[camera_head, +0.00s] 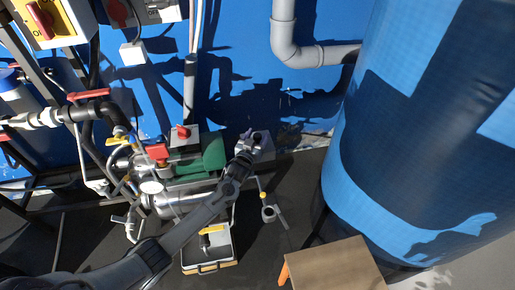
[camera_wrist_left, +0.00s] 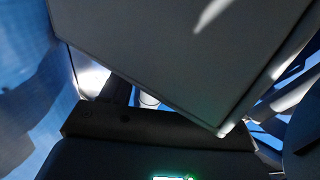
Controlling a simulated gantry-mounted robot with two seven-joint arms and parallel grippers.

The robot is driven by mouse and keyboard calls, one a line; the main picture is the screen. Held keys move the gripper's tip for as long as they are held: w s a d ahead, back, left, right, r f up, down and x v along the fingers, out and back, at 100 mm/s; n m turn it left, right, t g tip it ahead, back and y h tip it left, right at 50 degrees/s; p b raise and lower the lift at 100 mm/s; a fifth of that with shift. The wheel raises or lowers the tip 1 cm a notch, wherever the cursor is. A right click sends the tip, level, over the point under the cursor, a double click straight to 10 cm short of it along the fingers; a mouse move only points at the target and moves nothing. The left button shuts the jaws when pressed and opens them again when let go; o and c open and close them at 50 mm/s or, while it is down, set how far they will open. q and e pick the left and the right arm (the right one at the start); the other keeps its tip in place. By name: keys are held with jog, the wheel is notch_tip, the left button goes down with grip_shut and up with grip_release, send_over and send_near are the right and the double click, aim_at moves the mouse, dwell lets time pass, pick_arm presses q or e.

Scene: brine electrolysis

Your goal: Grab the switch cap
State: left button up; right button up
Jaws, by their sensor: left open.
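I cannot tell for sure which part is the switch cap. A red knob (camera_head: 183,132) sits on the grey box of the green pump (camera_head: 213,153), left of my left gripper. Another red rotary switch (camera_head: 40,20) on a yellow plate is at the top left. My left gripper (camera_head: 253,140) is open, just right of the pump and apart from both knobs; I see nothing held in it. In the left wrist view a dark grey panel fills the upper middle, and no switch cap is recognizable there. My right gripper is not in view.
Pipes with a red valve handle (camera_head: 88,94) crowd the left. A large blue tank (camera_head: 430,130) stands on the right. An open case (camera_head: 208,249) lies on the floor below my left arm, and a wooden top (camera_head: 335,268) is at the lower right.

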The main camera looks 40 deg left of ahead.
pick_arm(q)
jog(key=shift+w+a, duration=0.1)
jog(key=shift+w, duration=0.2)
jog(key=c, duration=1.1)
jog(key=shift+r, duration=0.1)
